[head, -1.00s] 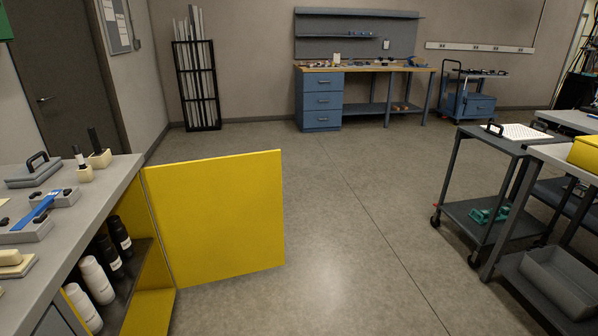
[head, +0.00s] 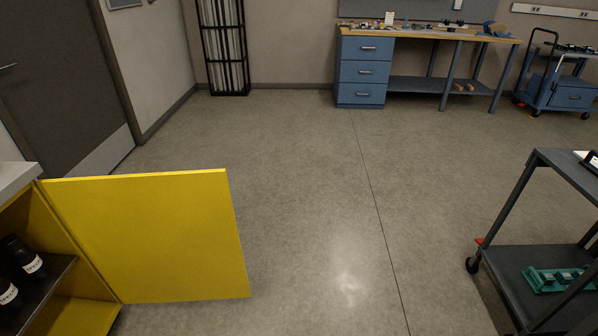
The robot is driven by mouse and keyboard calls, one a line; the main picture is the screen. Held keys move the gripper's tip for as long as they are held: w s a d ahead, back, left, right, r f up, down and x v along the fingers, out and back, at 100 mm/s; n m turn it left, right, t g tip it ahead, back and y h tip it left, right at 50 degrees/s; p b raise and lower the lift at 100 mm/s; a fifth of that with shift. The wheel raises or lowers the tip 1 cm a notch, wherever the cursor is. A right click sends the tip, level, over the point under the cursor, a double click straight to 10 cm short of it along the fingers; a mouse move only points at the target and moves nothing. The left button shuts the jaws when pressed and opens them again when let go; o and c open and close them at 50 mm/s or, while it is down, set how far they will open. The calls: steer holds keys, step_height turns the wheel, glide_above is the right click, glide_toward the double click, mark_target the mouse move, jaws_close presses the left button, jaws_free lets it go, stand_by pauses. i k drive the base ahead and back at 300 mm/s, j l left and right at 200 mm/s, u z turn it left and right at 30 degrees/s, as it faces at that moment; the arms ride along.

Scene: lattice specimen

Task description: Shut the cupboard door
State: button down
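The yellow cupboard door (head: 150,238) stands wide open at the left in the head view. It is hinged at its left edge and juts out to the right across the floor. The yellow cupboard (head: 72,312) is partly in view at the lower left, under a grey worktop (head: 16,178). Its inside shows a dark shelf (head: 42,290) with black bottles (head: 22,256) with white labels. The rest of the cupboard is cut off by the left edge of the picture. My gripper is not in view.
A dark grey cart (head: 530,285) with a green item (head: 552,279) on its lower shelf stands at the right. Open floor (head: 330,220) lies between the door and the cart. A blue workbench (head: 362,72) and a black rack (head: 223,50) stand at the back.

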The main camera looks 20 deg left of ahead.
mark_target(166, 237)
steer(key=i+l+u, duration=0.2)
steer(key=i, duration=0.3)
steer(key=i+u, duration=0.2)
steer(key=i, duration=0.25)
steer(key=i+l+u, duration=0.15)
steer(key=i+l, duration=0.15)
steer(key=i, duration=0.2)
steer(key=i+l+u, duration=0.3)
steer(key=u, duration=0.15)
steer(key=i+l+u, duration=0.75)
steer(key=l+u, duration=0.2)
